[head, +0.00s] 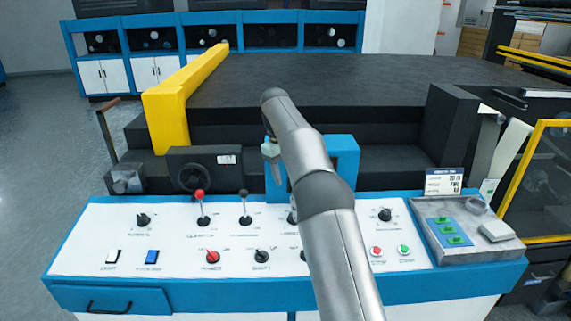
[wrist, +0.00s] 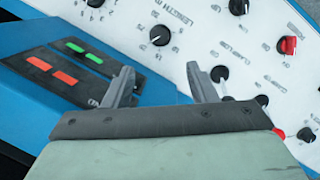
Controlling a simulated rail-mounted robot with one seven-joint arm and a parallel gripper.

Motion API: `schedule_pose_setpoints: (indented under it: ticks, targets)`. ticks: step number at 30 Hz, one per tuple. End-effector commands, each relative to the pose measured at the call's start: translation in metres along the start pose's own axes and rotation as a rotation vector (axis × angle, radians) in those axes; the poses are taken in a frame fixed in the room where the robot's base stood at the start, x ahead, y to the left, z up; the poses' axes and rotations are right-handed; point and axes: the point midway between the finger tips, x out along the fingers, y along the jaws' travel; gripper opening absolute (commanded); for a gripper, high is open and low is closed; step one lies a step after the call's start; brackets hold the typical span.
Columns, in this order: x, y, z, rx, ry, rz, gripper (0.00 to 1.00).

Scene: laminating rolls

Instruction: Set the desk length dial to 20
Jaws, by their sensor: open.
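The dial (wrist: 160,35) is a black round knob on the white panel, with a ring of small numbers and a label that seems to read LENGTH. Its white mark points down-left in the wrist view; I cannot read the number it meets. In the head view a knob (head: 293,217) with a partly covered label beginning with L sits beside my arm. My gripper (wrist: 160,78) is open and empty, its two fingers apart, with the dial beyond the gap between them. In the head view the greenish hand (head: 270,150) hangs above the panel's back edge; its fingertips are unclear.
Near the dial are other black knobs (wrist: 238,6) and a red knob (wrist: 288,45). A blue box with green and red bars (wrist: 80,60) lies left of the fingers. Levers with red (head: 199,193) and black tops rise from the panel. A yellow bar (head: 185,100) stands behind.

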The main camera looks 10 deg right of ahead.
Motion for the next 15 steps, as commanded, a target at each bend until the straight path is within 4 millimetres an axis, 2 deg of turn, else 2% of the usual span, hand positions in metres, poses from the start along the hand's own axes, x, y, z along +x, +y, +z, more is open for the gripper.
schedule_pose_setpoints:
  ticks: [3, 6, 15]
  targets:
    - [-0.018, 0.001, -0.001, 0.0, 0.001, 0.001, 0.52]
    - [-0.025, 0.001, -0.001, 0.0, 0.001, 0.001, 0.52]
    - [-0.027, 0.0, 0.0, 0.0, -0.001, 0.0, 0.52]
